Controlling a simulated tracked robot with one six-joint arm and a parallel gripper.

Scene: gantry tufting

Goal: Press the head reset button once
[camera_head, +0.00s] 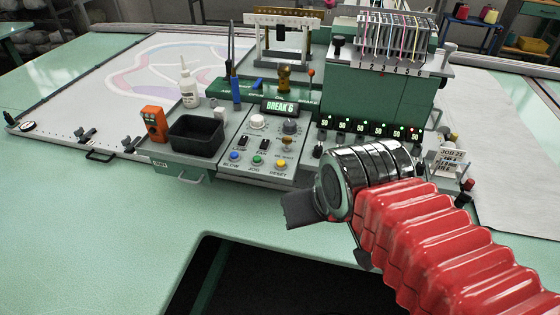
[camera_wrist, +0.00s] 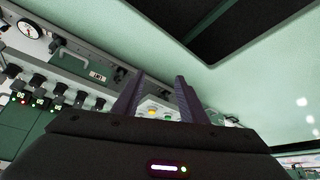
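The control panel (camera_head: 246,172) stands on the green bench. Its yellow button (camera_head: 281,163), above the RESET label, is at the right end of a row with a green JOG button (camera_head: 257,160) and a blue BLOW button (camera_head: 234,156). My gripper (camera_head: 298,209) is in front of and to the right of the panel, apart from the buttons. In the wrist view my gripper (camera_wrist: 156,82) has its two dark fingers spread with nothing between the tips. Beyond the fingers, low down, a small yellow button (camera_wrist: 152,113) shows partly; the rest is hidden by the gripper body.
A display (camera_head: 283,107) reads "BREAK 6". Knobs and switches crowd the panel above the buttons. A black bin (camera_head: 197,134), an orange device (camera_head: 154,124) and a white bottle (camera_head: 188,82) stand left. A dark opening (camera_head: 270,275) cuts the bench in front.

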